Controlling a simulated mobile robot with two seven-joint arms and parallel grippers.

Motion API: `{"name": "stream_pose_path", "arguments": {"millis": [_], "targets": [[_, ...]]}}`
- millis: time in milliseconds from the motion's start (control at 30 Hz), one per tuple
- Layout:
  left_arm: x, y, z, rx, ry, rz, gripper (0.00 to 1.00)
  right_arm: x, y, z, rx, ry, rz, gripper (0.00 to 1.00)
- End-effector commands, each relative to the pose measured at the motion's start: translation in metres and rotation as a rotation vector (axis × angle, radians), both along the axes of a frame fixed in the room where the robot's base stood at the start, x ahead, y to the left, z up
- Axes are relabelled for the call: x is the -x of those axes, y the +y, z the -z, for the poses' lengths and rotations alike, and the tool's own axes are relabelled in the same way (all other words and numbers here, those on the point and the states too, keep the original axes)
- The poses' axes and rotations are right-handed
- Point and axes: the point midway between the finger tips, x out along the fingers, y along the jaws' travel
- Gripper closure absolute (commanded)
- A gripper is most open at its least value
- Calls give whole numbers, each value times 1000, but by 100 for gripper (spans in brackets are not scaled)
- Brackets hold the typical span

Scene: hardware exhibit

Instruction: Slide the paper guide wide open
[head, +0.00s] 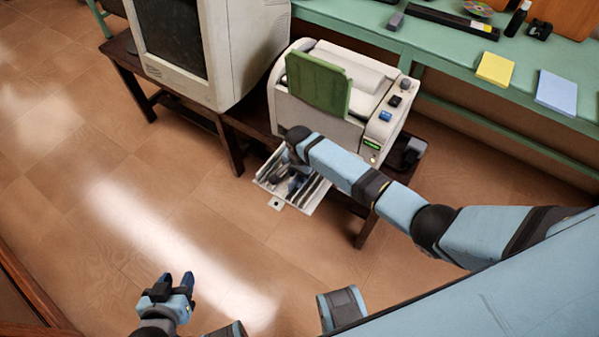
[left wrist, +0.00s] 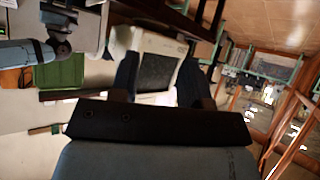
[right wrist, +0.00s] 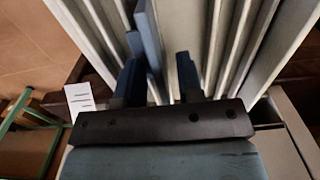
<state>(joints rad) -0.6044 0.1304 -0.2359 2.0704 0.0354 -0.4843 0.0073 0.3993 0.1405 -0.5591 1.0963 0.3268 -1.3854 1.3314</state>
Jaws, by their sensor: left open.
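The pale printer (head: 318,112) with a raised green panel (head: 317,84) stands on a dark low table. Its ribbed metallic tray (head: 306,200) juts out at the front, low down. My right gripper (head: 297,184) is over the tray, partly hidden by my arm. In the right wrist view, the right gripper (right wrist: 158,72) points at the ribs with its fingers apart. A blue upright plate (right wrist: 150,45), seemingly the paper guide, shows between the fingers, nearer the left one; contact cannot be told. My left gripper (head: 176,281) is open and empty over the floor.
An old monitor (head: 222,50) stands left of the printer on the dark table (head: 126,58). A green bench (head: 425,42) behind holds a yellow pad (head: 495,69), a blue pad (head: 556,92) and small items. The floor at the left is clear.

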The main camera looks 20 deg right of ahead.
Motion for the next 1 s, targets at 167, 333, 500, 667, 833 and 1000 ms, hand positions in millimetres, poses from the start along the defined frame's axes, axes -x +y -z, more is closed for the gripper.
{"name": "stream_pose_path", "arguments": {"millis": [167,333,500,667,833,1000], "targets": [[1,-1,2,1,4,-1,57,0,0,0,0,0,0,89],[1,-2,3,6,6,-3,57,0,0,0,0,0,0,100],[1,-5,-4,12,7,-9,57,3,-2,-3,0,1,1,100],[2,-5,-25,6,5,-7,57,20,-15,-8,1,4,1,100],[4,0,-42,-13,-11,3,57,42,-32,-7,2,6,1,100],[8,6,-45,-38,-22,16,57,54,-42,-3,0,4,0,100]]}}
